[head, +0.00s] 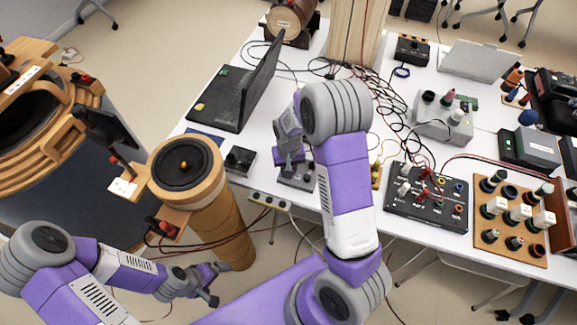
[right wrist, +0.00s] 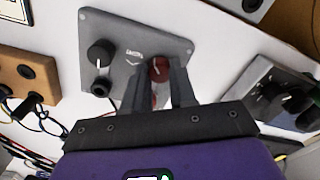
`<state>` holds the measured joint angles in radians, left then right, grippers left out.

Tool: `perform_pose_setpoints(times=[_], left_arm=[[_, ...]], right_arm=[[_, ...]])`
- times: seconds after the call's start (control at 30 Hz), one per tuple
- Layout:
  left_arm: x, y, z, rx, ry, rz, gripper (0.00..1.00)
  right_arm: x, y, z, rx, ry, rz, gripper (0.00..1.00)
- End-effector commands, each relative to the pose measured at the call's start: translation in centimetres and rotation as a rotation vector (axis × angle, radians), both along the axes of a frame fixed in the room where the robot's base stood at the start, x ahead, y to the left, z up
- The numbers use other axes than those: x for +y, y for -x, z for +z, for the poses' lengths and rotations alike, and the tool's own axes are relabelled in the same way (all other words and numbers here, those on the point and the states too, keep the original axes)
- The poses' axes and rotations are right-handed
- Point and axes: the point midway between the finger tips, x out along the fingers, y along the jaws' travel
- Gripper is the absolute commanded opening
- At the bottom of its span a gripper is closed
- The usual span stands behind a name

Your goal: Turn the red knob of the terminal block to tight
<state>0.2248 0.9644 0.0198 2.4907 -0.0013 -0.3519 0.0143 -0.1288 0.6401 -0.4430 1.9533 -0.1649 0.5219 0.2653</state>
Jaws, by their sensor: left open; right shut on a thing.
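The terminal block (right wrist: 120,30) is a grey plate with a black knob (right wrist: 101,54) on its left and a red knob (right wrist: 158,66) on its right, seen in the right wrist view. My right gripper (right wrist: 160,76) has one finger on each side of the red knob and is shut on it. My left gripper (head: 211,286) is open and empty, low beside the wooden column, away from the table.
An open laptop (head: 222,98) and a small black box (head: 240,160) stand left of the block on the white table. A black panel with jacks (head: 427,208) lies to the right. Loose cables (head: 395,110) tangle behind. A wooden column (head: 222,215) stands before the table.

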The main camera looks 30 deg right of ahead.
Motion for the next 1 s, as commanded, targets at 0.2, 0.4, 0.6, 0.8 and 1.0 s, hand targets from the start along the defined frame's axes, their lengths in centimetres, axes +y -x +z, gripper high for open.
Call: perform_pose_setpoints(times=[0.2,0.4,0.6,0.8,1.0], left_arm=[[0.0,0.0,1.1,0.0,0.0,0.0,1.0],[0.0,0.0,2.0,0.0,0.0,0.0,1.0],[0.0,0.0,3.1,0.0,0.0,0.0,1.0],[0.0,0.0,4.2,0.0,0.0,0.0,1.0],[0.0,0.0,5.4,0.0,0.0,0.0,1.0]], right_arm=[[0.0,0.0,0.2,-0.001,0.001,-0.204,0.0],[0.0,0.0,0.2,-0.001,0.001,-0.393,0.0],[-0.1,0.0,0.2,-0.001,0.001,-0.584,0.0],[-0.1,0.0,0.3,0.0,0.002,-0.773,0.0],[-0.1,0.1,0.2,0.0,0.002,-0.964,0.0]])
